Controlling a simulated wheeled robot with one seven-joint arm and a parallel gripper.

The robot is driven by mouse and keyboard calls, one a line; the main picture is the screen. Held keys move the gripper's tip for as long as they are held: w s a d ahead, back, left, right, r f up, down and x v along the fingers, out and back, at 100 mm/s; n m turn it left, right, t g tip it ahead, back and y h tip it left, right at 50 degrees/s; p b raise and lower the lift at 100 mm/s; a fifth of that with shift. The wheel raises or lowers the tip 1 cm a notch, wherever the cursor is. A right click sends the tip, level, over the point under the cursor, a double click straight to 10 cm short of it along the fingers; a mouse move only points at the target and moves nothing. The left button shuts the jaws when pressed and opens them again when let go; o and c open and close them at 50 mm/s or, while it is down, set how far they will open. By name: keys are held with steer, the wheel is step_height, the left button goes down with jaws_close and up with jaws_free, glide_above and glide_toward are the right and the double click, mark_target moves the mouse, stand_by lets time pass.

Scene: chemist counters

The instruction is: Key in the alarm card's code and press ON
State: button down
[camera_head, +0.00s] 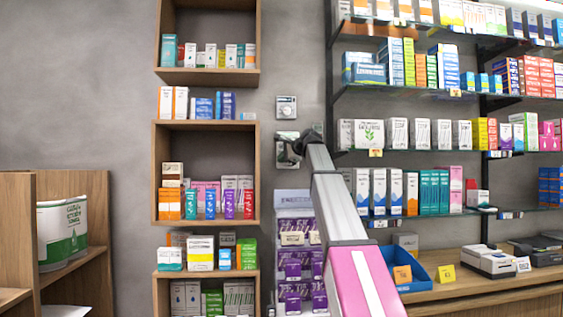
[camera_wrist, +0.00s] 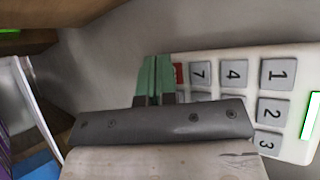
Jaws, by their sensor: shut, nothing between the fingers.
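The alarm keypad is a white panel (camera_wrist: 215,61) at the right of the wrist view, turned on its side. Its grey keys include 7 (camera_wrist: 199,73), 4 (camera_wrist: 234,73), 1 (camera_wrist: 278,74), 2 (camera_wrist: 275,108) and 3 (camera_wrist: 266,140). A red key (camera_wrist: 179,73) shows beside my fingers, and a lit green display (camera_wrist: 312,115) is at the far right. My gripper (camera_wrist: 156,62) is shut and empty, its green fingers by the red-key end. Contact cannot be told. In the head view my gripper (camera_head: 298,143) is at the wall panel. I cannot identify the alarm card.
A small grey wall box (camera_head: 286,107) sits above the panel. A wooden shelf unit (camera_head: 207,174) is close on the left, glass shelves (camera_head: 420,151) on the right. A purple-box display (camera_head: 293,200) stands below. A blue tray (camera_head: 418,284) lies on the counter.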

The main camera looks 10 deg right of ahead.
steer(key=shift+w, duration=0.2)
steer(key=shift+s, duration=0.1)
stand_by(0.4)
steer(key=shift+s, duration=0.65)
steer(key=shift+s, duration=2.55)
